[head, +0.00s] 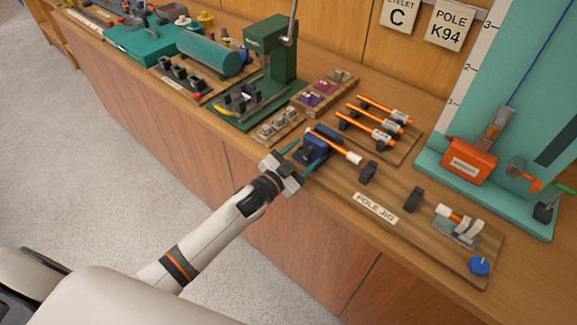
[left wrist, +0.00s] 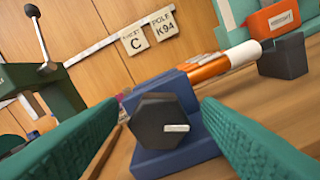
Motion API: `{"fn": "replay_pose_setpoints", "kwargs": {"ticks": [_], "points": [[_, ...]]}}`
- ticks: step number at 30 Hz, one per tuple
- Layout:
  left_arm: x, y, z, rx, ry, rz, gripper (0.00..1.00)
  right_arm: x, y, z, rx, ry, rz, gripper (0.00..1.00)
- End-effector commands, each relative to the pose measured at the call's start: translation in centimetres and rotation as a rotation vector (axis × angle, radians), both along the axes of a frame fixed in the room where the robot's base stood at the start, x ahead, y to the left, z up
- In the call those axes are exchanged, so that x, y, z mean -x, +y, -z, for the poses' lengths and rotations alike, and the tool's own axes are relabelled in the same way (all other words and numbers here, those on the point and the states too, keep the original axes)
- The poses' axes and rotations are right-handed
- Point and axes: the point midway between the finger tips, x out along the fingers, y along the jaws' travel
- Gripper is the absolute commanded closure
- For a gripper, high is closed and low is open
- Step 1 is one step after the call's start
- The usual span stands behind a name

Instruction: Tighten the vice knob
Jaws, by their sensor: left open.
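The blue vice (head: 312,149) stands at the left end of the pole jig board (head: 340,192). In the left wrist view its dark hexagonal knob (left wrist: 163,122) faces me, with a short pale mark on it. An orange pole with a white end (head: 338,146) runs from the vice to the right; it also shows in the left wrist view (left wrist: 225,62). My left gripper (head: 299,164) is open at the vice. In the left wrist view its two teal fingers (left wrist: 160,140) stand left and right of the knob, apart from it. My right gripper is not in view.
More orange poles (head: 371,125) lie on a rack behind the vice. A green press (head: 268,50) with a lever stands at the back left. Dark pole supports (head: 368,172) and a blue knob (head: 479,266) sit on the jig board. An orange box (head: 465,163) stands at the right.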

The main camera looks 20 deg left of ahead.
Motion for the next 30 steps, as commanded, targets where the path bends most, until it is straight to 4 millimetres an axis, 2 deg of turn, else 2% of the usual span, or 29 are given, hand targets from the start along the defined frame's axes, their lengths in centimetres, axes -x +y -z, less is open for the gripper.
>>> {"fn": "replay_pose_setpoints", "kwargs": {"ticks": [9, 15, 21, 30], "points": [[6.3, 2.3, 0.5, -0.004, 0.004, 0.001, 0.41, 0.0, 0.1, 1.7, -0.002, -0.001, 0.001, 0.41], [9.4, 3.4, 0.3, -0.002, 0.004, 0.000, 0.41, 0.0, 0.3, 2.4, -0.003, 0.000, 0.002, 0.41], [10.6, 3.9, 0.2, -0.002, 0.003, -0.001, 0.41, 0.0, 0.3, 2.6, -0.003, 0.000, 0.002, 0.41], [10.7, 3.9, 0.1, -0.002, 0.003, 0.000, 0.41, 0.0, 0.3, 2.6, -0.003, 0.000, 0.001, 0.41]]}}
